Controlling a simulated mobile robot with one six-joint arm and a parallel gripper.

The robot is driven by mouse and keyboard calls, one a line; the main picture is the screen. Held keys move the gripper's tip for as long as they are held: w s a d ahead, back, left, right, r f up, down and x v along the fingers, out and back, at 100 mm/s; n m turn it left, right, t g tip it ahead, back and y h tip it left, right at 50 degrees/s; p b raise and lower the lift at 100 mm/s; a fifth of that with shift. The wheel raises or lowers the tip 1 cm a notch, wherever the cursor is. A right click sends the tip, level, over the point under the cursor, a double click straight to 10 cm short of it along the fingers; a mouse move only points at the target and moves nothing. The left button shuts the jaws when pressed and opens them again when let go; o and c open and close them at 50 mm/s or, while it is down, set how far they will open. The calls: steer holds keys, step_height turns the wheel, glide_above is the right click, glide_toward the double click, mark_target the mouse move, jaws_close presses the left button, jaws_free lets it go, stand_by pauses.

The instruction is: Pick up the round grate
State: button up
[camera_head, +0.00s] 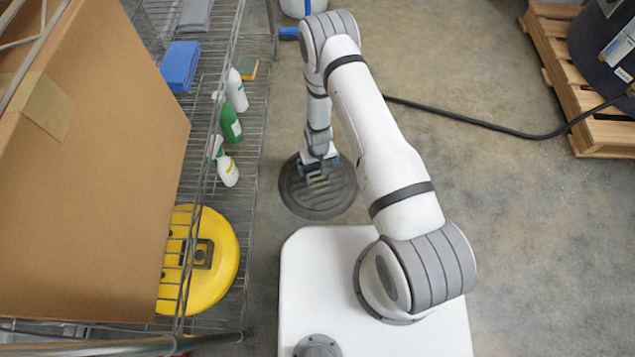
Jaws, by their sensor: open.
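The round grate (318,203) is a dark grey slatted disc lying flat on the concrete floor, just beyond the front of my white base. My gripper (318,178) is over the upper middle part of the grate, pointing down. Its jaws are open. The gripper and wrist hide part of the grate's upper half. I cannot tell whether the fingertips touch the grate or hover just above it.
A wire shelf (245,150) stands close on the left with spray bottles (225,165), a yellow round object (212,262) and a large cardboard box (85,180). A black cable (470,122) runs across the floor to a wooden pallet (590,135). Floor right of the grate is clear.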

mark_target(318, 172)
step_height(318, 172, down, 5)
steer(key=b, duration=0.2)
steer(key=shift+b, duration=0.35)
steer(key=shift+c, duration=0.6)
steer(key=shift+r, duration=0.1)
steer(key=c, duration=1.8)
